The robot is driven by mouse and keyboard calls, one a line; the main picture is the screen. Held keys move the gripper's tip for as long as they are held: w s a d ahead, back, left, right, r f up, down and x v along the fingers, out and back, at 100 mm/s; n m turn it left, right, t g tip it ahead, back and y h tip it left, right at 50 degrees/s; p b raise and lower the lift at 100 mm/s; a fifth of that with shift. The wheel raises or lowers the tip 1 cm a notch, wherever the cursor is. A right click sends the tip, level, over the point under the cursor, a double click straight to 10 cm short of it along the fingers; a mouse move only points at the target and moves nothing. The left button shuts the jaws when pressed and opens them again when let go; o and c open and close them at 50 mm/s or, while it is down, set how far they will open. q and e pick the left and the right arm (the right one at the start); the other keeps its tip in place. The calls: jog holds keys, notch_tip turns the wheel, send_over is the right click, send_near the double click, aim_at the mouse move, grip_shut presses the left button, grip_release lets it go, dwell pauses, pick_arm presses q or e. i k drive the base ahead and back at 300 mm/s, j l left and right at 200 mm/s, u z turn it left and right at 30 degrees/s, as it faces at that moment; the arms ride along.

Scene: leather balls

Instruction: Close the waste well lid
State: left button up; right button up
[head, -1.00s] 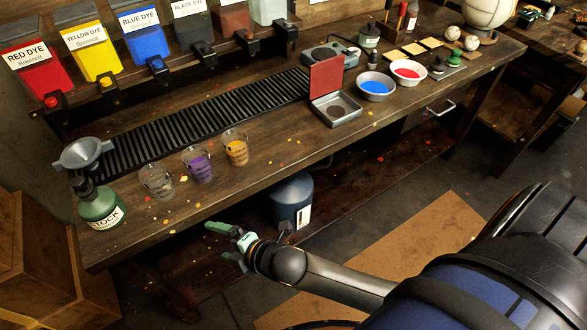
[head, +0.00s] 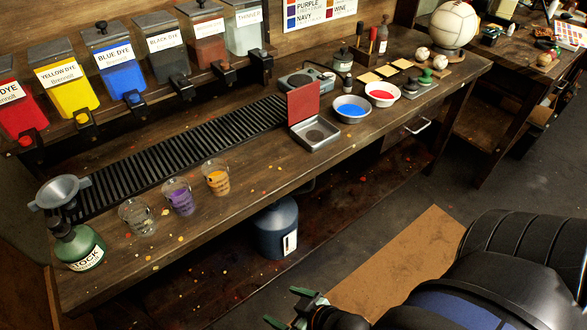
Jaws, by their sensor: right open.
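The waste well (head: 325,146) is a small square metal box with a round dark opening, on the workbench right of the black slatted grate. Its red lid (head: 303,101) stands open, upright at the box's back left edge. My right gripper (head: 288,307) is at the bottom of the head view, in front of the bench and well away from the lid. Its green-tipped fingers are apart with nothing between them. My left gripper is not in view.
Bowls of blue (head: 350,109) and red (head: 381,94) dye stand right of the well. Cups, including a purple one (head: 179,196), and a green stock bottle (head: 78,246) stand at the left. A blue canister (head: 275,229) is under the bench. The bench front before the well is mostly clear.

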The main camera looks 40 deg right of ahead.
aim_at(303, 102)
jog(key=z, duration=1.35)
jog(key=i+z, duration=0.35)
jog(key=i+j+z, duration=0.2)
jog(key=z, duration=0.15)
jog(key=l+z, duration=0.1)
jog(key=z, duration=0.15)
jog(key=k+j, duration=0.3)
jog(key=k, duration=0.2)
jog(key=i, duration=0.75)
